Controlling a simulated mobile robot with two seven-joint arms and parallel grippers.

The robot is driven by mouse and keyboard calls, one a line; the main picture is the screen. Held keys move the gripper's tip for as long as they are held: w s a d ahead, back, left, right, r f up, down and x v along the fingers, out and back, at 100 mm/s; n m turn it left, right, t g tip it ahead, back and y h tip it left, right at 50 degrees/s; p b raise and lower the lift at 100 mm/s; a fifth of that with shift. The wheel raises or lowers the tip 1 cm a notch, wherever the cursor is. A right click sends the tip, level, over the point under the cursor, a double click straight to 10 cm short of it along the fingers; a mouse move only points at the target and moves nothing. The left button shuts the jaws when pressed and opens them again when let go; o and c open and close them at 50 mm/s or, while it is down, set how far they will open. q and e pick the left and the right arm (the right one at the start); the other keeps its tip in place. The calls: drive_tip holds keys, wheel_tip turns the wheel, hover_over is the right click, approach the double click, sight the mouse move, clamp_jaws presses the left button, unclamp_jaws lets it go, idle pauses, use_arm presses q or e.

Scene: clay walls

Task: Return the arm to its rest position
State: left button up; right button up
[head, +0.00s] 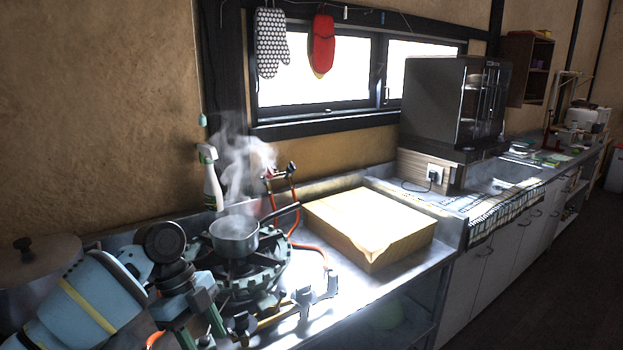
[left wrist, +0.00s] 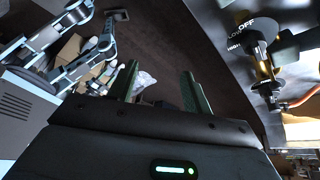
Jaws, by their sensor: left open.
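My left arm reaches in from the lower left of the head view. My left gripper (head: 201,328) is at the front of the gas stove, low and close to the knob side. In the left wrist view, the fingers of my left gripper (left wrist: 160,84) are apart with nothing between them. A stove knob (left wrist: 262,58) with an OFF label beside it is to the right of the fingers, apart from them. The gas stove (head: 267,280) carries a steaming saucepan (head: 234,238). My right gripper cannot be made out.
A lidded pot (head: 38,262) is at the left, partly behind my arm. A spray bottle (head: 212,187) stands behind the stove. A yellowish box (head: 370,222) lies to the right. A dark cabinet (head: 440,100) stands farther right. The dark floor (head: 540,285) at right looks clear.

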use_arm(q)
drive_tip(key=s+d+f+n+t+h+p, duration=0.1)
drive_tip(key=s+d+f+n+t, duration=0.15)
drive_tip(key=s+f, duration=0.4)
drive_tip(key=s+d+f+n+t+p, duration=0.1)
drive_tip(key=s+d+f+n+p, duration=0.2)
drive_tip(key=f, duration=0.6)
drive_tip(key=s+d+f+n+t+h, duration=0.1)
drive_tip(key=s+d+f+n+t, duration=0.15)
drive_tip(key=s+f+n, duration=0.35)
drive_tip(key=s+a+n+t+y+p, duration=0.1)
drive_tip(key=s+a+n, duration=0.3)
drive_tip(key=s, duration=0.7)
drive_tip(key=s+a+n+t+y+p, duration=0.2)
drive_tip(key=s+a+n+t+y, duration=0.1)
drive_tip(key=s, duration=0.9)
drive_tip(key=shift+a+f+n+t+p, duration=0.3)
drive_tip(key=shift+a+n+t, duration=0.2)
drive_tip(key=shift+a+n, duration=0.55)
use_arm(e)
drive_tip(key=w+r+t, duration=0.1)
drive_tip(key=w+r, duration=0.4)
drive_tip(key=r, duration=0.4)
drive_tip(key=shift+w+d+r+t, duration=0.2)
drive_tip(key=shift+w+d+t, duration=0.1)
drive_tip(key=shift+d+t, duration=0.1)
use_arm(q)
drive_tip(key=shift+s, duration=0.1)
use_arm(e)
drive_tip(key=shift+a, duration=0.1)
